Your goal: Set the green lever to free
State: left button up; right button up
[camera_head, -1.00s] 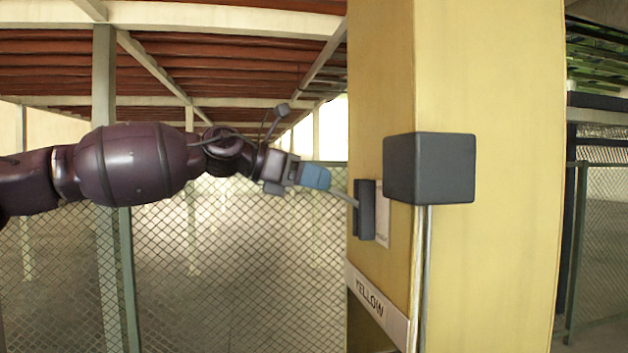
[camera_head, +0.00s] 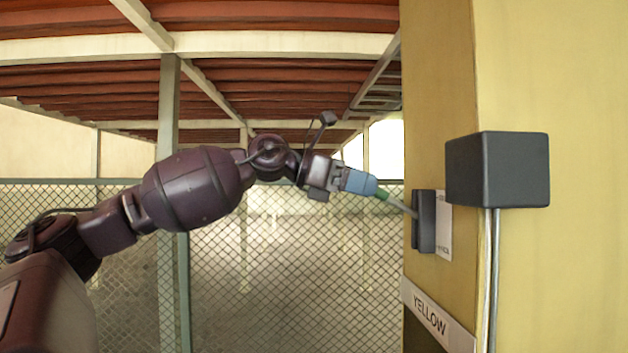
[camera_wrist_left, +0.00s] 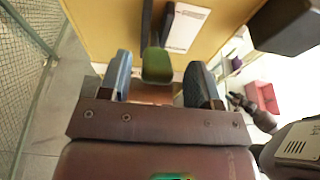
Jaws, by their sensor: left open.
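The green lever shows in the left wrist view as a green grip (camera_wrist_left: 157,65) between the two open fingers. In the head view its green part (camera_head: 383,194) peeks out beyond the blue finger, with a grey rod running to a dark mounting plate (camera_head: 424,221) on the yellow pillar's side. My left gripper (camera_head: 362,183) is open around or just short of the grip, with gaps to both fingers in the left wrist view (camera_wrist_left: 158,82). A white label (camera_head: 444,224) sits beside the plate; its text is too small to read. My right gripper is not in view.
The yellow pillar (camera_head: 437,120) fills the right side, with a dark grey box (camera_head: 497,169) and a pipe (camera_head: 494,270) on its front. A "YELLOW" sign (camera_head: 430,312) is below the lever. A wire-mesh fence (camera_head: 300,265) stands behind my arm.

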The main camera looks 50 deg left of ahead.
pick_arm(q)
jog(key=shift+s+a+f+b, duration=0.1)
jog(key=shift+a+b, duration=0.15)
jog(key=shift+b, duration=0.1)
jog(key=b+v, duration=0.1)
jog(key=v, duration=0.7)
jog(key=shift+b, duration=0.4)
jog(key=shift+s, duration=0.1)
jog(key=shift+r, duration=0.25)
